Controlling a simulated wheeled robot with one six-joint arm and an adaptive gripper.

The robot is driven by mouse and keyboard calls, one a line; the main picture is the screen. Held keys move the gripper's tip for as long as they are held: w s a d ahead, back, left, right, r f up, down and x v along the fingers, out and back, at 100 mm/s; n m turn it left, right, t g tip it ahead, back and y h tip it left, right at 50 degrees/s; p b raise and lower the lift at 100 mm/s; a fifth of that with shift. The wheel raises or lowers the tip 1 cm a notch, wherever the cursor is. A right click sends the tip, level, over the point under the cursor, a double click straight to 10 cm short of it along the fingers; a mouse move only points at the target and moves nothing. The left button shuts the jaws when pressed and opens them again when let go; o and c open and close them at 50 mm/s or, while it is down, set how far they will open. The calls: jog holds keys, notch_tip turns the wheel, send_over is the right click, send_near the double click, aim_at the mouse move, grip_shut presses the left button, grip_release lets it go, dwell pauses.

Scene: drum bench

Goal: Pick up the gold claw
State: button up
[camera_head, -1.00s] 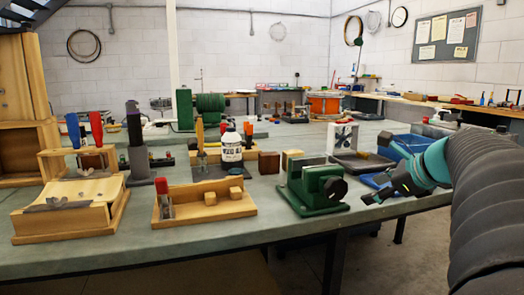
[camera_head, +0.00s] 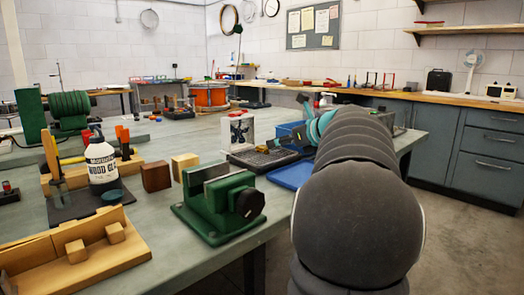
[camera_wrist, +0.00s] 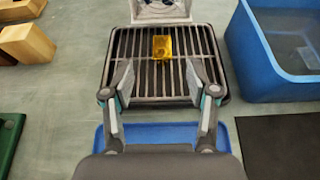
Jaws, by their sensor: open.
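The gold claw (camera_wrist: 161,47) is a small gold-yellow piece lying on a dark slatted rack (camera_wrist: 116,58) in the wrist view. In the head view a small yellow-gold patch by the rack (camera_head: 233,157) is partly hidden near my arm, so its outline is unclear. My gripper (camera_wrist: 160,97) is open and empty in the wrist view. Its two fingers are spread on either side of the picture's middle, and the claw shows beyond and between the fingertips, apart from them.
A blue bin (camera_wrist: 250,75) stands right of the rack, and a flat blue tray (camera_wrist: 150,133) lies in front of it. A white-framed block (camera_head: 237,130) stands behind the rack. A green vise (camera_head: 215,205) and wooden blocks (camera_head: 185,165) are to the left.

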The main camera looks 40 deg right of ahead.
aim_at(263, 146)
jog(key=shift+r+x, duration=0.1)
jog(key=shift+x, duration=2.05)
jog(key=shift+r+x, duration=0.15)
jog(key=shift+x, duration=2.05)
jog(key=shift+d, duration=0.15)
grip_shut()
